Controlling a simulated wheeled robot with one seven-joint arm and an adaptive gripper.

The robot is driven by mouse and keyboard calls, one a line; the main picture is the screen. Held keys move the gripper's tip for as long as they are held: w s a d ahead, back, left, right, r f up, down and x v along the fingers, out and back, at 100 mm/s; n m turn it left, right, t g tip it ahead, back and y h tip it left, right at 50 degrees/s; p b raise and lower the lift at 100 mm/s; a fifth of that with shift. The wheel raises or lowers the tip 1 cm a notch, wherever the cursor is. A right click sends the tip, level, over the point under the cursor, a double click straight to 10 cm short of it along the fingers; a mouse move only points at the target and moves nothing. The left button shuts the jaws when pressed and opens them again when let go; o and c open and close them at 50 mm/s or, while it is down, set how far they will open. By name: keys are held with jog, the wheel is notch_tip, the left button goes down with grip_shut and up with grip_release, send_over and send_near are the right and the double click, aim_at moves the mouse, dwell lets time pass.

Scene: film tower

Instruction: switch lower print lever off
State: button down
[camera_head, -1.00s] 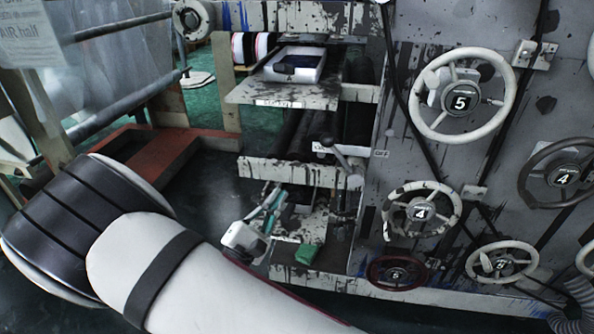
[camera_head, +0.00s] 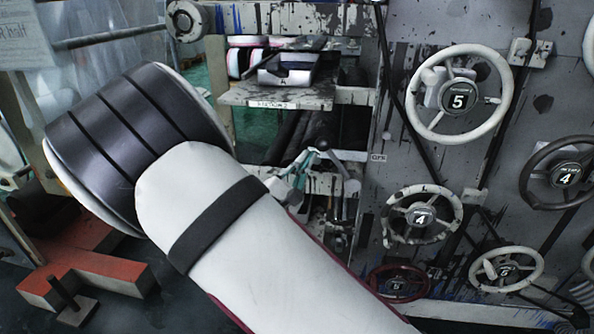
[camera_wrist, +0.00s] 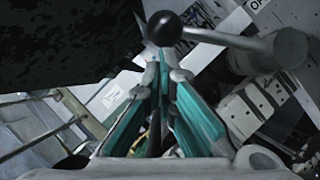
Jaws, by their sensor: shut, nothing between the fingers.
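The lower print lever (camera_wrist: 225,40) is a grey rod with a dark ball knob (camera_wrist: 164,27) and a thick round hub (camera_wrist: 283,50), across the top of the wrist view. In the head view the lever (camera_head: 338,163) slants up and left from its hub beside the press panel. An OFF label (camera_head: 378,157) is to its right. My gripper (camera_wrist: 161,58) has teal fingers, shut and empty, with the tips right by the knob; I cannot tell whether they touch. In the head view my gripper (camera_head: 312,157) is just left of the knob, its base partly hidden by my arm.
A shelf (camera_head: 280,97) with a small white tray (camera_head: 290,67) is above the lever. A red-orange frame (camera_head: 90,275) lies low at left.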

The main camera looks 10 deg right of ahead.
jog(key=shift+r, duration=0.1)
dwell(0.3)
jog(key=shift+d+r+m+p, duration=0.25)
jog(key=shift+r+m+p, duration=0.1)
jog(key=shift+m, duration=0.25)
jog(key=shift+s+d+r+g, duration=0.1)
jog(key=shift+r+g, duration=0.05)
jog(key=shift+g, duration=0.15)
jog(key=s+d+r+m+g, duration=0.3)
jog(key=d+r+m+g, duration=0.1)
jog(key=d+m, duration=0.5)
jog(key=shift+s+d+r+y+b, duration=0.2)
jog(key=shift+d+r+y+b, duration=0.15)
jog(key=shift+d+r, duration=0.4)
